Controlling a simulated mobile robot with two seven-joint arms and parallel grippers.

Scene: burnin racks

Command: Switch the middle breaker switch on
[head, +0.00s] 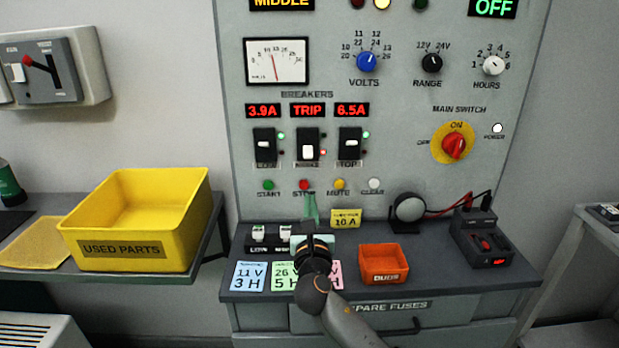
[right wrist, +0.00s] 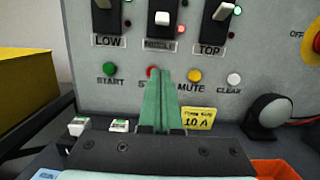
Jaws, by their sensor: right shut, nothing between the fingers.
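The middle breaker switch (head: 308,151) is on the grey panel, its white lever down, a red lamp beside it and TRIP on the display above. It also shows, cut by the top edge, in the right wrist view (right wrist: 162,18). The low breaker (head: 265,145) and top breaker (head: 350,144) have their levers higher and green lamps lit. My right gripper (head: 310,203) is shut and empty, below the middle breaker and the button row. In the right wrist view its green fingers (right wrist: 161,95) point at the panel and partly cover the red STOP button. My left gripper is not in view.
START (head: 268,185), STOP (head: 304,185), MUTE (head: 340,184) and CLEAR (head: 375,184) buttons sit between the breakers and the shelf. An orange bin (head: 384,263), a round black-rimmed device (head: 409,209) and a yellow USED PARTS bin (head: 133,222) stand around. Coloured cards lie under my right arm.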

